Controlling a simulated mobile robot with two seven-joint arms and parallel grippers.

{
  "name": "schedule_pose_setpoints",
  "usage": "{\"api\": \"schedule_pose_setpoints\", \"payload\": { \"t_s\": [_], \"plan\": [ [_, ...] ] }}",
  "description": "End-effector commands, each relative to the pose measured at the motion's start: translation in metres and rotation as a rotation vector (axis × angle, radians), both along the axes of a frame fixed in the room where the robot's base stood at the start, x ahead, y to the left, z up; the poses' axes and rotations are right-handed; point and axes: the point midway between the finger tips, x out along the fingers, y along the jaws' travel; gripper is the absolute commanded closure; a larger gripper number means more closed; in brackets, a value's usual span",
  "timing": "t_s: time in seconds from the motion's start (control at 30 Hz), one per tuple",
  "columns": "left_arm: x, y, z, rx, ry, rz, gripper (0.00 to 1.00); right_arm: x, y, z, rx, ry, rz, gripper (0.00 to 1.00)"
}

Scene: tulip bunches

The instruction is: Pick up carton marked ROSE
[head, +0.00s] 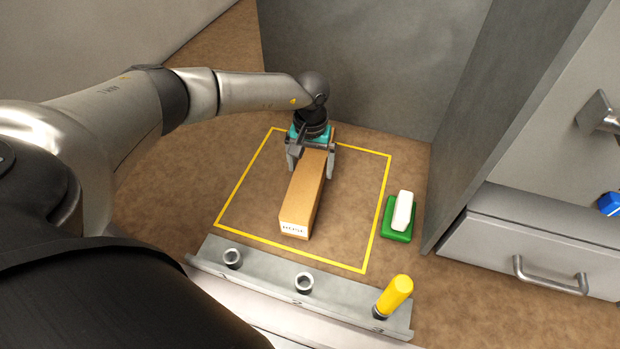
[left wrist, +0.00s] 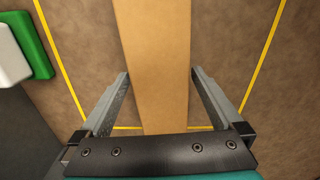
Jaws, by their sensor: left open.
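A long brown carton (head: 304,190) lies inside a yellow outlined square on the brown surface. A white label (head: 294,229) is on its near end; its print is too small to read for sure. My left gripper (head: 312,165) is over the carton's far end, with one finger on each side. In the left wrist view the carton (left wrist: 152,45) runs between the open fingers (left wrist: 160,74), with a gap on both sides. My right gripper is not in view.
A green block (head: 397,232) with a white piece (head: 402,211) is right of the square. A grey rack (head: 255,272) in front has two empty-looking sockets and a yellow-handled item (head: 396,293). Grey panels (head: 375,65) stand behind and right, near a drawer (head: 530,252).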

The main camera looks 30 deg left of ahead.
Motion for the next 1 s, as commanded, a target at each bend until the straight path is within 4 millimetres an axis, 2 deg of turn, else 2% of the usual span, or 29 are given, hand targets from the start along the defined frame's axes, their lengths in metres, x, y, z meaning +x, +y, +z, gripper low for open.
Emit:
{"api": "schedule_pose_setpoints", "payload": {
  "t_s": [0.17, 0.53, 0.93, 1.0],
  "plan": [
    [-0.002, 0.000, -0.011, 0.001, 0.003, 0.000, 0.00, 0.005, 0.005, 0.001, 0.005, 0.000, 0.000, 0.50],
    [-0.003, -0.001, -0.048, 0.001, 0.001, 0.001, 0.00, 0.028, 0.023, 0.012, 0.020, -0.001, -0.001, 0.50],
    [-0.003, -0.001, -0.052, 0.001, 0.001, -0.001, 0.00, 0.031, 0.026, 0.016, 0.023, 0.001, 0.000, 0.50],
    [-0.003, -0.001, -0.052, 0.001, 0.001, -0.001, 0.08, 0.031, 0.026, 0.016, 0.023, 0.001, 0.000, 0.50]
  ]
}}
